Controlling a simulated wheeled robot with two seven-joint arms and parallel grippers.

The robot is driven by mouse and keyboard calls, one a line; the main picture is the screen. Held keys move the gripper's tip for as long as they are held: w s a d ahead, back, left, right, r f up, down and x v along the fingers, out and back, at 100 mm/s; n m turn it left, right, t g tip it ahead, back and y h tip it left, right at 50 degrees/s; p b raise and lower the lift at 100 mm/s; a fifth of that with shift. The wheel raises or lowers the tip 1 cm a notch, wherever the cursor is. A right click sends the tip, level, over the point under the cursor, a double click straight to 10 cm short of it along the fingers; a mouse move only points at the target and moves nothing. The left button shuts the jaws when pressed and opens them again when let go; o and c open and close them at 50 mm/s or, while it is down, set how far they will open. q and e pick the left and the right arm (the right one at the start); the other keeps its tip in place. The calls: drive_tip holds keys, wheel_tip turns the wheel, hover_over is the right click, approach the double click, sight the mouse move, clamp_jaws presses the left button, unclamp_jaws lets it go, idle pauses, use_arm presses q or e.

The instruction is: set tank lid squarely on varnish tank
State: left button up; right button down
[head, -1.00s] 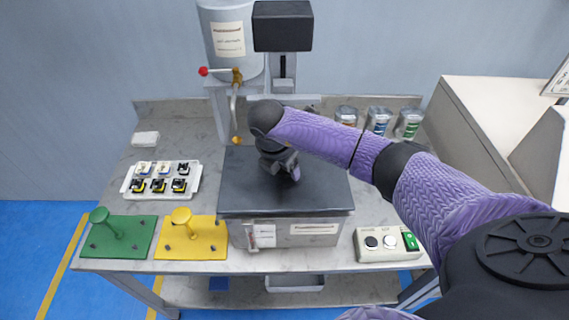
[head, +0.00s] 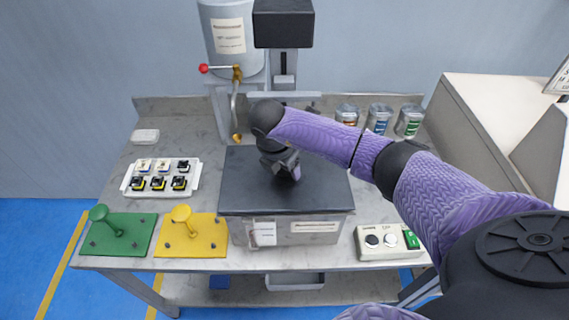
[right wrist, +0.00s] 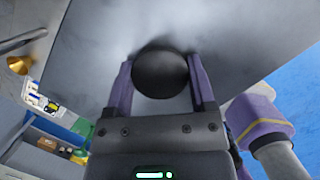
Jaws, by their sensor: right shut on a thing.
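The tank lid (head: 245,185) is a flat dark grey slab lying over the varnish tank (head: 285,230), a grey metal box with labels on its front. Its edges look roughly parallel to the tank's; I cannot tell whether it rests fully on the rim. My right gripper (head: 288,174) is above the middle of the lid. In the right wrist view, the gripper (right wrist: 162,80) is shut on the lid's round black knob (right wrist: 160,74), with a purple finger on each side. The lid surface (right wrist: 225,35) fills much of that view. My left gripper is not in view in the head view.
A green stand (head: 128,240) and a yellow stand (head: 190,240) are left of the tank, before a white parts tray (head: 195,185). A button box (head: 375,252) is at right. Cans (head: 378,120) stand behind; a cylinder with a tap (head: 235,75) hangs at the back.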

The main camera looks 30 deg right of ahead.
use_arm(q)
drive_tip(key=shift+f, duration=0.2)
use_arm(e)
drive_tip(key=shift+f, duration=0.25)
drive_tip(key=shift+c, duration=1.7)
unclamp_jaws()
drive_tip(key=o, duration=0.3)
drive_tip(key=shift+o, duration=0.2)
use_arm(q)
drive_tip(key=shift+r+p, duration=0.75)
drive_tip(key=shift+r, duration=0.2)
use_arm(e)
drive_tip(key=v, duration=0.9)
drive_tip(key=shift+r, duration=0.4)
drive_tip(key=shift+a, duration=0.1)
